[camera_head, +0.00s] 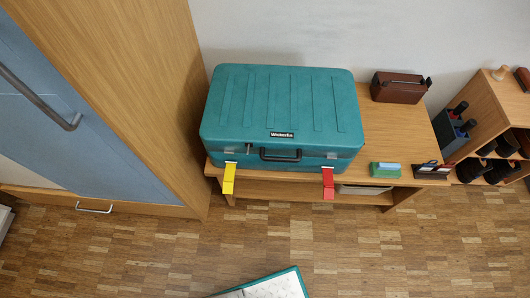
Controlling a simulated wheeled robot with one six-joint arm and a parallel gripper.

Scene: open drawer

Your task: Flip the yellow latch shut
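A teal hard case (280,105) with a closed lid lies on a low wooden table, its front facing me. The yellow latch (229,179) is at the left of the case's front and hangs down and outward below the seam. A red latch (328,184) at the right of the front hangs down in the same way. A dark handle (280,155) sits between the two latches. My gripper is not in view.
The wooden table (405,128) also bears a brown box (400,87) and a green block (384,169). A tall wooden cabinet (135,90) stands close on the left. Shelving (490,105) is at the right. The floor (230,245) in front is mostly clear, with an open teal-edged item (275,288) at the bottom.

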